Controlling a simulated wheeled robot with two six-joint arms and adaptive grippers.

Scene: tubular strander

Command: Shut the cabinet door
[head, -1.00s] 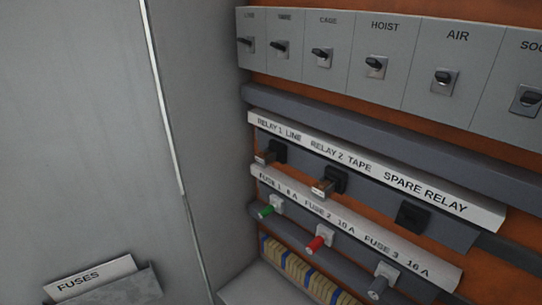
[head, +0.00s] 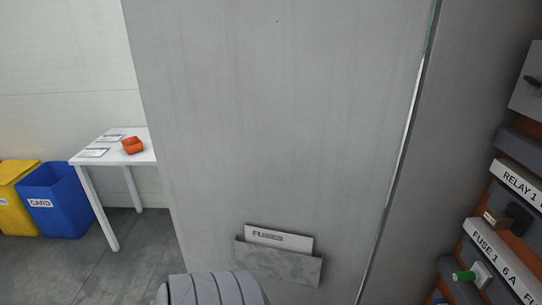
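The grey cabinet door (head: 280,120) fills the middle of the head view. It stands open, with its inner face towards me and a free edge at the left. A pocket (head: 280,264) with a card marked FUSES is fixed low on it. A bright strip runs down where the door meets the cabinet's grey side wall (head: 455,130). A grey ribbed rounded part, seemingly of my own arm, shows at the bottom edge in front of the door. I see no fingers of either gripper.
Inside the cabinet at the right are a relay (head: 497,218), a green fuse (head: 464,276) and label strips. Left of the door are a white table (head: 112,156) with an orange tray (head: 132,145), a blue bin (head: 55,200), a yellow bin (head: 14,200) and clear floor.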

